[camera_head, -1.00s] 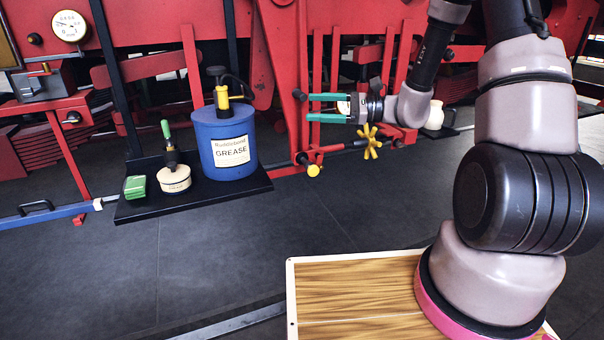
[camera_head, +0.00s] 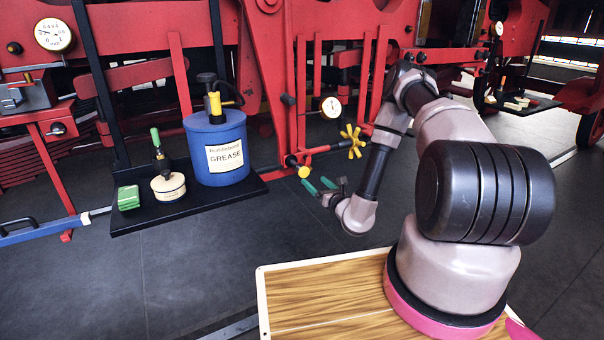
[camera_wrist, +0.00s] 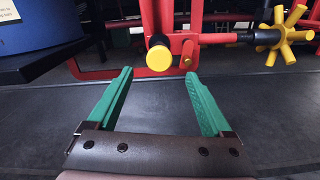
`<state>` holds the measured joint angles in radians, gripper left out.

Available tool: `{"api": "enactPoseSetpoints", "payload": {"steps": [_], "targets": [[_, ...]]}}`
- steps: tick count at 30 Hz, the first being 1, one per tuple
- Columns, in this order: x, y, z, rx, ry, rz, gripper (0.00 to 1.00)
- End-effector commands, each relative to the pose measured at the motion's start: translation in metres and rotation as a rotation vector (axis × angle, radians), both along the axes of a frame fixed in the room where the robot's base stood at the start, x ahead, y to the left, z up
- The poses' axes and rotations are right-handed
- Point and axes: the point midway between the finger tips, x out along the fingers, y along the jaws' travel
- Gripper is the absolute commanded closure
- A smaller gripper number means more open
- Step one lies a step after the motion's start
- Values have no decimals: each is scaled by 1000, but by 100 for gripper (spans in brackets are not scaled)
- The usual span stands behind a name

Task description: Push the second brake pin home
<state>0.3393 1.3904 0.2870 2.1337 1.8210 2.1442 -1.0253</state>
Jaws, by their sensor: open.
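A pin with a round yellow head (camera_head: 304,172) sits on the red brake linkage at the end of its rod. In the wrist view its yellow head (camera_wrist: 159,52) is ahead of the fingertips, roughly centred between them, with a dark band behind the head. How deep it sits I cannot tell. My gripper (camera_head: 318,185) has green fingers, is open and empty, and is just below and right of the pin in the head view. In the wrist view my gripper (camera_wrist: 158,76) does not touch it.
A yellow star handwheel (camera_head: 352,142) is on the rod to the right. A black shelf (camera_head: 130,222) at left bears a blue grease drum (camera_head: 216,150), a cream tin (camera_head: 168,187) and a green block (camera_head: 128,198). The dark floor below is clear.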

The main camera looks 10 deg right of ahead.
Motion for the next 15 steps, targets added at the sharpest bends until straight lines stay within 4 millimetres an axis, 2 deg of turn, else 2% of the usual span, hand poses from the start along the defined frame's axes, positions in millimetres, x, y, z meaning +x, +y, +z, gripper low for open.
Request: {"api": "enactPoseSetpoints", "payload": {"steps": [9, 15], "targets": [[58, 20, 2, 0, -4, 3, 16], [79, 27, 1, 1, -3, 5, 16]]}}
